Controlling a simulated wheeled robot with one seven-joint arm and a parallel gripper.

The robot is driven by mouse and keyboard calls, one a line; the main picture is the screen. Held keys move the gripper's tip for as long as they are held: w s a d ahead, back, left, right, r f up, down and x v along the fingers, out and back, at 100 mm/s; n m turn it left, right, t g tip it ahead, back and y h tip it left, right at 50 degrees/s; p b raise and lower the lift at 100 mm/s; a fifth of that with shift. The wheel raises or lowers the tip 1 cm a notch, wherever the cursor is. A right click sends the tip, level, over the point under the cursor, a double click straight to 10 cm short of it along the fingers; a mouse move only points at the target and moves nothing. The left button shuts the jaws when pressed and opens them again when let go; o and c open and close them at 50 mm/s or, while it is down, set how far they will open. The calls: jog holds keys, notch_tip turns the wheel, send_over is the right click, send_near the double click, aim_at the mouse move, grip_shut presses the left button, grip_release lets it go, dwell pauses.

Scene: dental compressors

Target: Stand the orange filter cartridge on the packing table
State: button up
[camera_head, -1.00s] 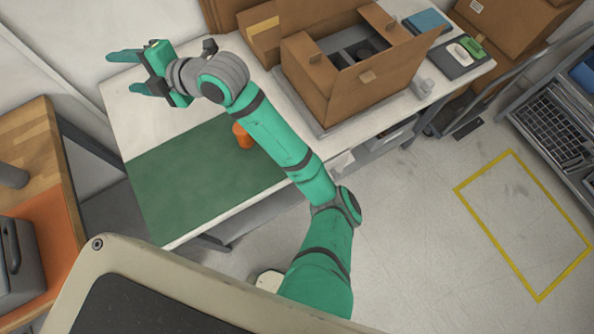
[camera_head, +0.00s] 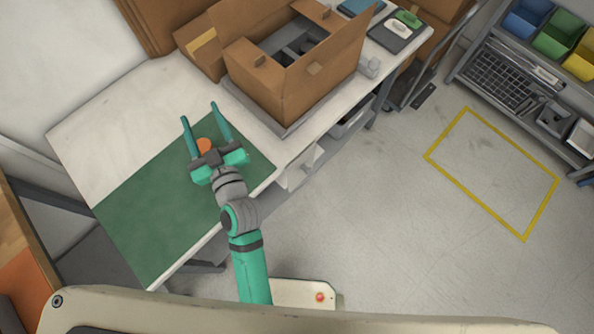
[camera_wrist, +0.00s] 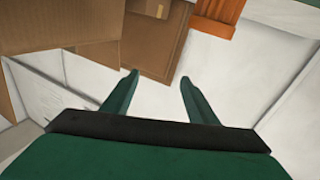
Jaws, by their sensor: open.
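The orange filter cartridge (camera_head: 205,146) shows in the head view as a small round orange top over the green mat, partly hidden by my gripper. My gripper (camera_head: 199,112) is open; in the head view its two fingers lie to either side of the cartridge. In the wrist view, the ribbed orange cartridge (camera_wrist: 219,18) is cut off by the top edge, to the right of and beyond the open fingertips (camera_wrist: 158,77), with nothing between them. I cannot tell the height gap. The packing table (camera_head: 95,125) has a bare white top at its left.
The green mat (camera_head: 150,215) covers the table's near part. A large open cardboard box (camera_head: 285,95) with grey contents stands on a grey tray to the right of my gripper. The white table area left of the mat is clear.

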jog(key=s+d+f+m+h, duration=0.3)
jog(key=s+d+f, duration=0.2)
jog(key=d, duration=0.2)
jog(key=s+d+f+m+h, duration=0.3)
jog(key=s+d+f+h, duration=0.15)
jog(key=d, duration=0.25)
jog(key=s+d+m+h, duration=0.1)
jog(key=s+d+h, duration=0.1)
jog(key=s+d, duration=0.9)
jog(key=s, duration=0.4)
jog(key=shift+s+d+f+g, duration=0.3)
jog(key=shift+d+g, duration=0.1)
